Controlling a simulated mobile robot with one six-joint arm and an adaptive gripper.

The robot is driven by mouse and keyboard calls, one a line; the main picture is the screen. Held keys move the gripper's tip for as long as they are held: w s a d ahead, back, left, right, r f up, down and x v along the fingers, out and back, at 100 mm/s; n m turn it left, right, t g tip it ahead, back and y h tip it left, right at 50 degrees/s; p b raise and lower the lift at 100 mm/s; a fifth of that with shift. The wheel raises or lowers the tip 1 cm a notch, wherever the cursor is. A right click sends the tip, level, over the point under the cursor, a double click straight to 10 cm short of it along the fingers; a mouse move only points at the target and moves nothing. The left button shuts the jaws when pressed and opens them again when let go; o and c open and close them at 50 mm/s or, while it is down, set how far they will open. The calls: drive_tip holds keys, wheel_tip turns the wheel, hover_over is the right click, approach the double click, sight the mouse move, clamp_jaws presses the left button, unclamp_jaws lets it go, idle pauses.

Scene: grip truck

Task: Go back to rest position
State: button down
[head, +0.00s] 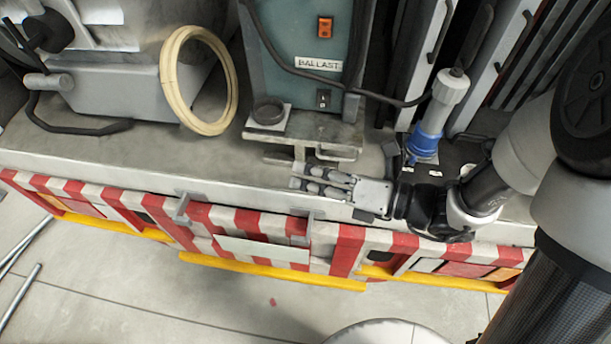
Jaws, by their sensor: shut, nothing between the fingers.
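My gripper (296,178) shows in the head view above the front edge of the truck bed (120,165). Its fingers point left and lie close together, shut with nothing visible between them. My arm reaches in from the right side of the picture. The gripper is in front of and below the teal ballast cabinet (300,75), apart from the blue and white plug (432,125) to its right.
A cream hose ring (232,95) and a grey machine (120,75) stand at the left. A metal step or bracket (330,150) is just behind my gripper. A red and white striped barrier (270,225) with yellow rails runs along the truck's edge. Floor (120,290) is open in front.

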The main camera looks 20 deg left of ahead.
idle(0.4)
drive_tip(key=s+d+r+n+g+h, duration=0.1)
drive_tip(key=s+d+n+h, duration=0.35)
drive_tip(key=n, duration=0.45)
drive_tip(key=s+d+n+g+h, duration=0.2)
drive_tip(key=s+d+n+h, duration=0.3)
drive_tip(key=n, duration=0.5)
drive_tip(key=d+r+n+t+h, duration=0.2)
drive_tip(key=d+n, duration=0.3)
drive_tip(key=d, duration=0.3)
drive_tip(key=w+d+r+n+t+h, duration=0.1)
drive_tip(key=d+r+n+t+h, duration=0.2)
drive_tip(key=d+n+t+h, duration=0.2)
drive_tip(key=d, duration=0.3)
drive_tip(key=shift+w, duration=0.3)
drive_tip(key=c, duration=2.3)
unclamp_jaws()
